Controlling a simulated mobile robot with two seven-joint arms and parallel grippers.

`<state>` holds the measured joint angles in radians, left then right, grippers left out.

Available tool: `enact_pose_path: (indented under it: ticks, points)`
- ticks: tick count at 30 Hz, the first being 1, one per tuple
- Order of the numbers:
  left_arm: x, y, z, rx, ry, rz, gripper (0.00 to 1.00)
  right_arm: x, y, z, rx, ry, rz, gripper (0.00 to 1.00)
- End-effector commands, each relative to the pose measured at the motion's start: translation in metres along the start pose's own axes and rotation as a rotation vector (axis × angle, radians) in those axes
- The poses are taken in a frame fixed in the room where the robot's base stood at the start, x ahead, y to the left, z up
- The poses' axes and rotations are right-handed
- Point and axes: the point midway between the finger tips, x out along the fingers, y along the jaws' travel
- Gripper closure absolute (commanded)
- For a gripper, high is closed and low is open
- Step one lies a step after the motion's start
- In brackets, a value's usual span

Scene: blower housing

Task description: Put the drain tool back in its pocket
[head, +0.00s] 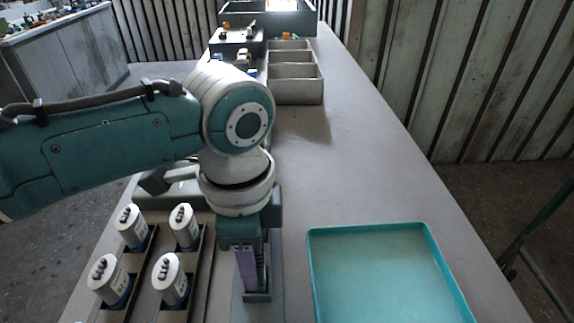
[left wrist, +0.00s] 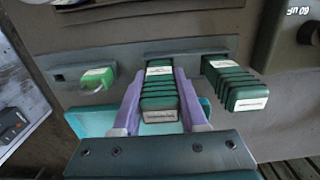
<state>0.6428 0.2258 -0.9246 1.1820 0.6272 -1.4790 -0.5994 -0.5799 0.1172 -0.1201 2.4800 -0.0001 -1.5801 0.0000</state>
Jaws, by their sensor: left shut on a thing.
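My left gripper (head: 252,278) points down over a grey strip-like holder (head: 260,309) at the front of the bench. In the left wrist view, the purple fingers of this gripper (left wrist: 164,88) are shut on the sides of a dark green ribbed tool (left wrist: 160,100) with white labels, which I take to be the drain tool. The far end of the tool is at the middle opening of the grey holder (left wrist: 215,44); how deep it sits is hidden. My right gripper is not in view.
A second ribbed green piece (left wrist: 235,85) stands close on the right, and a bright green piece (left wrist: 97,78) on the left. An empty teal tray (head: 385,270) lies to the right. Several white-and-blue capacitors (head: 131,226) stand left. A grey divided bin (head: 296,90) is further back.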

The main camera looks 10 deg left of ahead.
Motion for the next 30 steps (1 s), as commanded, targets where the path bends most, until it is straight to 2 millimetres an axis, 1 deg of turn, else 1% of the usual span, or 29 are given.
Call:
enact_pose_path:
  ticks: [8, 9, 17, 18, 26, 29, 30]
  points:
    - [0.006, 0.000, 0.000, 0.000, 0.001, 0.000, 0.95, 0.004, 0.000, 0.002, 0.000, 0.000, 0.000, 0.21]
    - [0.005, 0.000, 0.000, 0.000, 0.001, 0.000, 0.53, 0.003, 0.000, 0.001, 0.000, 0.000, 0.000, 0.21]
    - [0.005, 0.000, 0.000, 0.000, 0.001, 0.000, 0.24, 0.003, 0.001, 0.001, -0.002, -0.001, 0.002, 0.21]
    - [0.005, 0.000, 0.000, 0.000, 0.001, 0.000, 0.23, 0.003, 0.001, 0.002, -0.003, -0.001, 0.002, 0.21]
    - [0.003, 0.000, 0.000, 0.000, 0.001, 0.000, 0.23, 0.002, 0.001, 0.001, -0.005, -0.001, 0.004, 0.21]
    - [-0.009, -0.001, -0.001, 0.000, 0.003, -0.002, 0.23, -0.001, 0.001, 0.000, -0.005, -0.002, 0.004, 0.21]
    - [-0.016, -0.001, -0.001, 0.000, 0.003, -0.003, 0.23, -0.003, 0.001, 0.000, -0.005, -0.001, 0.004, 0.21]
